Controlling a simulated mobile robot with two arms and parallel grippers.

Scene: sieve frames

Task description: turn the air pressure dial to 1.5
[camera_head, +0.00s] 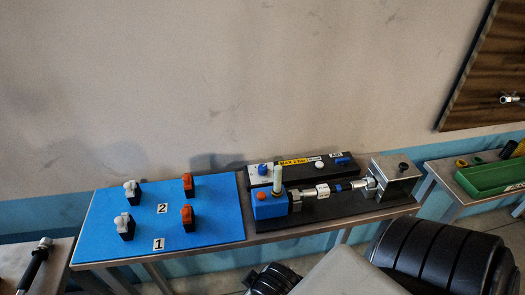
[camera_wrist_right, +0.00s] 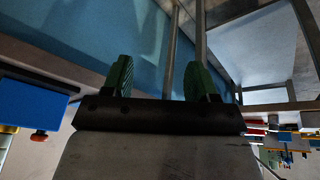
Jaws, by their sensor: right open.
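In the head view, a black control panel (camera_head: 312,172) lies at the back of the middle table, against the wall. A small blue knob (camera_head: 263,170) on a white patch sits at its left end, beside a yellow label (camera_head: 293,162) that seems to read "MAX 2 bar". This knob looks like the pressure dial; its scale and pointer are too small to read. My right gripper (camera_wrist_right: 160,76) shows in the right wrist view with two green fingers apart and nothing between them. It is away from the dial. My left gripper is not in view.
In front of the panel stands a fixture with a blue block (camera_head: 270,205), an upright pale cylinder (camera_head: 277,180) and a metal block (camera_head: 395,178). A blue board (camera_head: 160,245) with several switches lies left. A green tray (camera_head: 492,178) is at right.

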